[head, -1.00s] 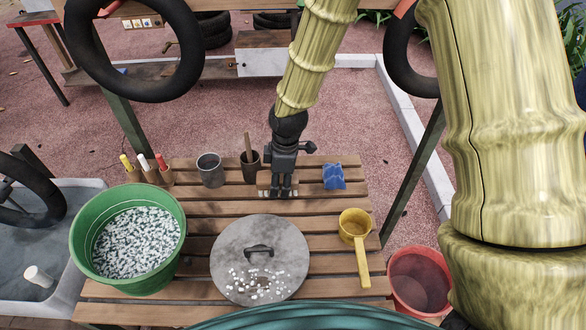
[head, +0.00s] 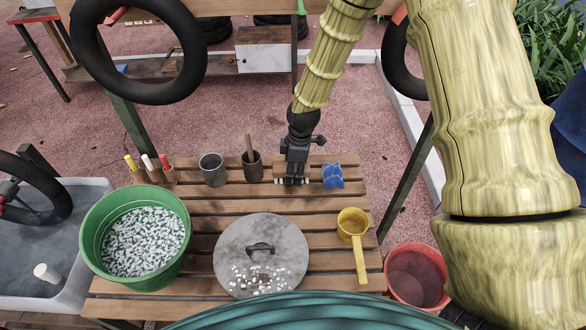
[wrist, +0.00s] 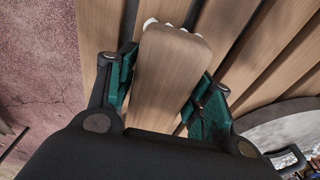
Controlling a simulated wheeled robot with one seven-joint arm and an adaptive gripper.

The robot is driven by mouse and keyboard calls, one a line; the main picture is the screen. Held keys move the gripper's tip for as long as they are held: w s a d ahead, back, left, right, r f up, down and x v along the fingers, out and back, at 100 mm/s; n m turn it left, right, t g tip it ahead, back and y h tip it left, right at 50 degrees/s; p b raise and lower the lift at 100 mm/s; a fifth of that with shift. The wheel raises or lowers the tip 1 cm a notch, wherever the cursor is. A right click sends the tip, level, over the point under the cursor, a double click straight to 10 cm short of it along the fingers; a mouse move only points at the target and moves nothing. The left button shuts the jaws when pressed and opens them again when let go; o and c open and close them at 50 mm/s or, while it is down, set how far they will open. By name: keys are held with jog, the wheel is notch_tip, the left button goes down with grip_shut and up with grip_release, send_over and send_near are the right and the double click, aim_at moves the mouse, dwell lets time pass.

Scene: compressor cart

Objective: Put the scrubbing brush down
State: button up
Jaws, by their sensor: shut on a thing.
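The scrubbing brush is a wooden block with white bristles; in the wrist view the brush (wrist: 172,72) sits between the two green-padded fingers. My gripper (head: 294,182) is shut on it at the far side of the slatted table (head: 215,208). In the head view the fingers hide most of the brush. The bristles face the slats, but I cannot tell whether they touch them. A blue sponge (head: 333,176) is just right of my gripper.
Left of my gripper stand a dark pot with a stick (head: 252,166) and a grey cup (head: 213,170). In front are a round grey lid (head: 290,245), a yellow scoop (head: 352,224) and a green tub (head: 91,250) of pebbles. Bare slats lie between gripper and lid.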

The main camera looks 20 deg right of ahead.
jog(key=shift+f, duration=0.25)
jog(key=o, duration=1.3)
jog(key=shift+o, duration=0.2)
jog(key=shift+r, duration=0.1)
jog(key=shift+s+d+r+b, duration=0.1)
jog(key=shift+d+r+b, duration=0.25)
jog(key=shift+r, duration=1.65)
jog(key=shift+s+d+r+b, duration=0.1)
jog(key=shift+r+b, duration=0.45)
jog(key=shift+r, duration=1.45)
jog(key=shift+d+r+b, duration=0.25)
jog(key=shift+r+b, duration=0.2)
jog(key=shift+r, duration=1.55)
